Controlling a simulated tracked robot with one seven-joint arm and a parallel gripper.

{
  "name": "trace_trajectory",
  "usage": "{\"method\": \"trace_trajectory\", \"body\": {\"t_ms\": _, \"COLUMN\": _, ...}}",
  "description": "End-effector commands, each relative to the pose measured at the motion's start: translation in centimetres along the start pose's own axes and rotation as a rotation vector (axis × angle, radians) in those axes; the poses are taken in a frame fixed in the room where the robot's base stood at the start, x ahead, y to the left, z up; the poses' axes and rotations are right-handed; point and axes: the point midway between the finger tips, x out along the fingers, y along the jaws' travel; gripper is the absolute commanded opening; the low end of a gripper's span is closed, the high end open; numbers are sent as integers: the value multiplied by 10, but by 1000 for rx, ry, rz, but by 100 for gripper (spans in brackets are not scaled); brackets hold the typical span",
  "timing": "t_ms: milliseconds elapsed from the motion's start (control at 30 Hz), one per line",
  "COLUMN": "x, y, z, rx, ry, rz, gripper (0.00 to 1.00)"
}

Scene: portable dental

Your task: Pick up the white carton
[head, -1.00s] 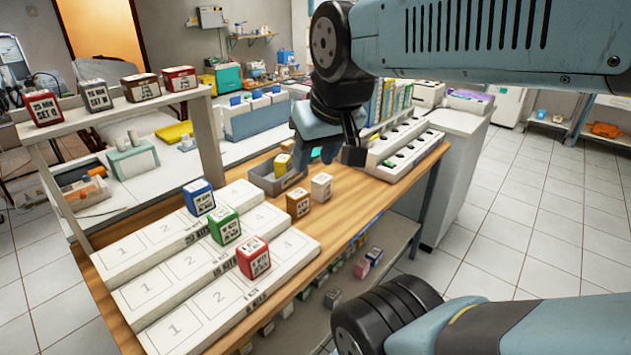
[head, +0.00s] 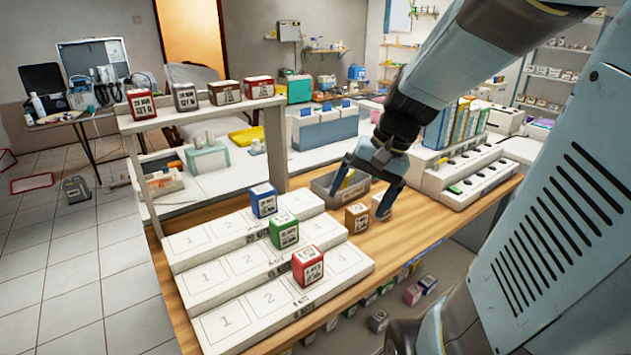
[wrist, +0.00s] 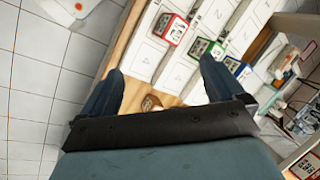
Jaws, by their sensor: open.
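The white carton (head: 379,212) stands upright on the wooden table, just right of a brown carton (head: 356,217). In the head view my gripper (head: 364,190) is open and empty. Its right finger passes in front of the white carton and hides part of it; whether they touch I cannot tell. The left finger is above the grey bin. In the wrist view the open fingers (wrist: 158,88) spread over the table, and the brown carton (wrist: 151,103) shows between them at the palm edge.
A stepped white rack (head: 215,268) with blue (head: 263,200), green (head: 284,231) and red (head: 308,266) cartons stands to the left. A grey bin (head: 325,188) sits behind the brown carton. A white slotted rack (head: 470,182) is to the right. Bare wood lies in front.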

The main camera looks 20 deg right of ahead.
Motion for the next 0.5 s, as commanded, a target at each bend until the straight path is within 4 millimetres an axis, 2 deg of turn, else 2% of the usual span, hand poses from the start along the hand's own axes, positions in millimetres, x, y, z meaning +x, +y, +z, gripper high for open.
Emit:
{"method": "trace_trajectory", "body": {"t_ms": 100, "x": 17, "y": 3, "z": -17, "rx": 135, "ry": -85, "rz": -74, "gripper": 96}}
{"method": "trace_trajectory", "body": {"t_ms": 500, "x": 60, "y": 21, "z": -85, "rx": 585, "ry": -303, "rz": -389, "gripper": 96}}
